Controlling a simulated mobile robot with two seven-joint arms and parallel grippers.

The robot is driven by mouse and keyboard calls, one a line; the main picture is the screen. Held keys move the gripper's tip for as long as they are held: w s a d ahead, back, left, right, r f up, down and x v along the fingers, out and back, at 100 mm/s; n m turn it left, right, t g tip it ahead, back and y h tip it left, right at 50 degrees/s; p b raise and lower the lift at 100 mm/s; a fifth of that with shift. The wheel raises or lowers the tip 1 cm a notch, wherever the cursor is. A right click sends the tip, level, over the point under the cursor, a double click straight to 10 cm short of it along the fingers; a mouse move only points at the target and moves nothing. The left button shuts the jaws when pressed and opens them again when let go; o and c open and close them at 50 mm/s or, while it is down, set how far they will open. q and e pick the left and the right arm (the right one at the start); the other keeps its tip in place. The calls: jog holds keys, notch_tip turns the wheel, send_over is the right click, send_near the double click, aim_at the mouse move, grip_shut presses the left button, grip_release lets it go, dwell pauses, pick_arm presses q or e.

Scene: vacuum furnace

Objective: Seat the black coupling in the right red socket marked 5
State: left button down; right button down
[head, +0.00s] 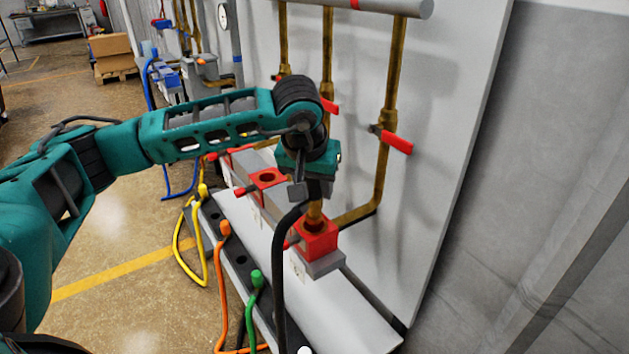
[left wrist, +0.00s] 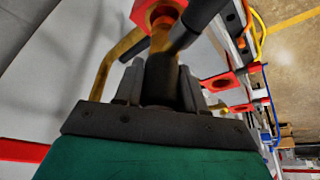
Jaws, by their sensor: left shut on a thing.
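My left gripper (head: 313,190) is shut on the black coupling (left wrist: 162,82), whose body shows between the two fingers in the left wrist view. A black hose (head: 280,265) runs from it, down past the front of the ledge. A brass-coloured nose (head: 314,212) extends below the gripper to the top of the nearest red socket (head: 319,240), the right one. This socket also shows in the left wrist view (left wrist: 147,11). The nose meets the socket's opening; I cannot tell how deep it sits. The label under the socket is too small to read. My right gripper is out of view.
Another red socket (head: 268,179) stands farther left on the ledge. Green (head: 256,280), orange (head: 224,229) and yellow (head: 203,190) couplings stand in a dark rack (head: 240,262) in front. Brass pipes (head: 392,88) with a red valve handle (head: 397,142) rise close behind.

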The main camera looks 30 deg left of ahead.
aim_at(315, 206)
pick_arm(q)
jog(key=shift+f+b, duration=1.65)
jog(key=shift+f, duration=0.6)
jog(key=shift+f, duration=0.25)
jog(key=c, duration=0.6)
grip_release()
jog(key=shift+o, duration=0.2)
jog(key=v, duration=1.3)
jog(key=shift+s+f, duration=0.1)
jog(key=shift+f, duration=0.05)
